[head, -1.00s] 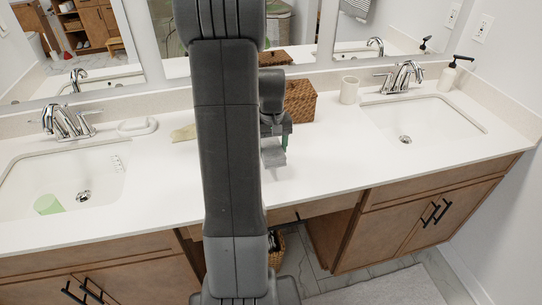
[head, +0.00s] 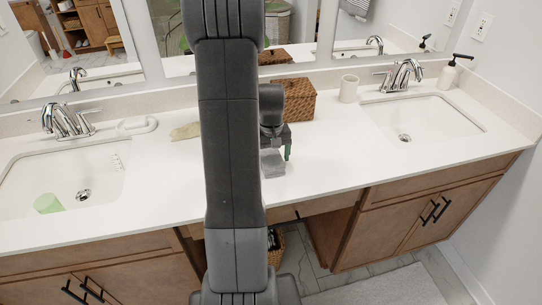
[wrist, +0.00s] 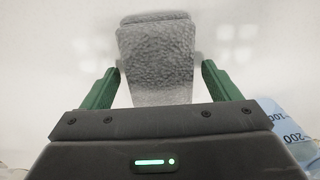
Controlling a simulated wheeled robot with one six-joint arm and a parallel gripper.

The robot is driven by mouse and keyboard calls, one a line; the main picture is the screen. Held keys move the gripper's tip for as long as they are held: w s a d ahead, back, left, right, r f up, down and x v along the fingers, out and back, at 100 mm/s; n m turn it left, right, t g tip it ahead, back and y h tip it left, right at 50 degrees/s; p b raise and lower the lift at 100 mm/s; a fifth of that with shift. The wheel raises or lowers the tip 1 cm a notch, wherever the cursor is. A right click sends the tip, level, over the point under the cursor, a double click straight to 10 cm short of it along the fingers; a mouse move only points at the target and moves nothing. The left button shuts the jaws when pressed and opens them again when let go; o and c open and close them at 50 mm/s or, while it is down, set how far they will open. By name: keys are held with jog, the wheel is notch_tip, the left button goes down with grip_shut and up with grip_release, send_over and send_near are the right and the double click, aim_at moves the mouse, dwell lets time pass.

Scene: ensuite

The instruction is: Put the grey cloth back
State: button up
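The grey cloth (wrist: 155,50) is a small, thick, folded textured piece on the white counter. It fills the space between my fingers in the wrist view. In the head view the cloth (head: 272,163) shows just right of my arm, partly hidden by it. My gripper (wrist: 159,68) has its two green fingers spread wide, one on each side of the cloth. The fingertips are very close to the cloth's edges; I cannot tell whether they touch.
A brown wicker basket (head: 293,100) stands behind my gripper, with a white cup (head: 349,89) to its right. Sinks lie left (head: 60,185) and right (head: 425,118); a green cup (head: 47,203) lies in the left one. A beige cloth (head: 185,132) lies left of my arm.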

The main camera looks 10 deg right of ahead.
aim_at(271, 157)
notch_tip(271, 157, up, 12)
jog(key=shift+r, duration=0.2)
dwell(0.4)
jog(key=shift+f, duration=0.15)
notch_tip(271, 157, down, 12)
jog(key=shift+f, duration=0.15)
jog(key=shift+w+r, duration=0.1)
jog(key=shift+r, duration=1.15)
